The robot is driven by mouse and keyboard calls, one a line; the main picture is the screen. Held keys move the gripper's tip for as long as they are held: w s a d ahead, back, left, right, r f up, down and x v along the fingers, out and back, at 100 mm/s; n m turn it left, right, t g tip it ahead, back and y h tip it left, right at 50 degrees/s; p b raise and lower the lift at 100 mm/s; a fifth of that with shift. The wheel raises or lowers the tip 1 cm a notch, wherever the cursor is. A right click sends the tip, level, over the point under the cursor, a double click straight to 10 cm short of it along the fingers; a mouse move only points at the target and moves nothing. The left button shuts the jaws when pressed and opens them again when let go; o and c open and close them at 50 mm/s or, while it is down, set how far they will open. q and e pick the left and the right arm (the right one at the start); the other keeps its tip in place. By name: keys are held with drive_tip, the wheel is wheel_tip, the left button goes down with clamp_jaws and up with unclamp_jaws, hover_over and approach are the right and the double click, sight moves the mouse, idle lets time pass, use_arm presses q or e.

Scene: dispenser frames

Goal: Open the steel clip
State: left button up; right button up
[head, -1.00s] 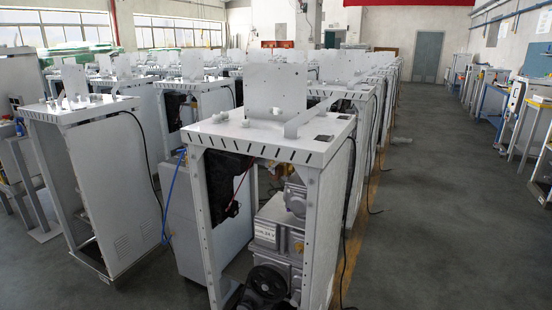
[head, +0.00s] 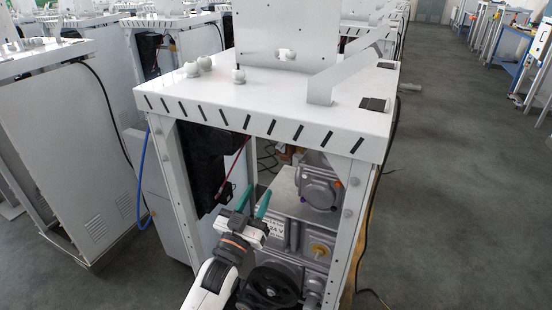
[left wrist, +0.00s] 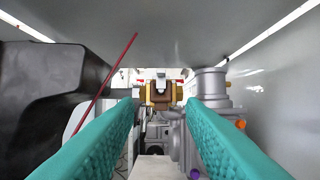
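My left gripper (head: 254,200) has two teal fingers, spread apart and empty, and reaches into the open front of the white dispenser frame (head: 160,180). In the left wrist view, its fingers (left wrist: 163,108) point inward on both sides of the middle. Straight ahead, beyond the fingertips, is a small brass-coloured fitting (left wrist: 160,93). A small pale metal piece (left wrist: 161,76), seemingly the steel clip, sits at its top; its exact shape is too small to tell. The fingers do not appear to touch it. The clip cannot be made out in the head view. My right gripper is not in view.
A black box-like part (left wrist: 50,90) and a thin red rod (left wrist: 105,80) are on the left in the wrist view. Grey pump machinery (left wrist: 212,95) is close on the right. The frame's top panel (head: 270,100) hangs over the gripper.

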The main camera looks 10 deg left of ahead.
sight(279, 149)
use_arm(q)
drive_tip(key=b+x, duration=0.1)
drive_tip(key=x, duration=0.2)
drive_tip(key=b+x, duration=0.1)
drive_tip(key=x, duration=0.3)
drive_tip(key=r+b+x, duration=0.1)
drive_tip(key=x, duration=0.3)
drive_tip(key=shift+d+r, duration=0.1)
drive_tip(key=shift+r, duration=0.1)
drive_tip(key=shift+w+d+r, duration=0.1)
drive_tip(key=shift+w+r, duration=0.15)
drive_tip(key=shift+w, duration=0.05)
clamp_jaws()
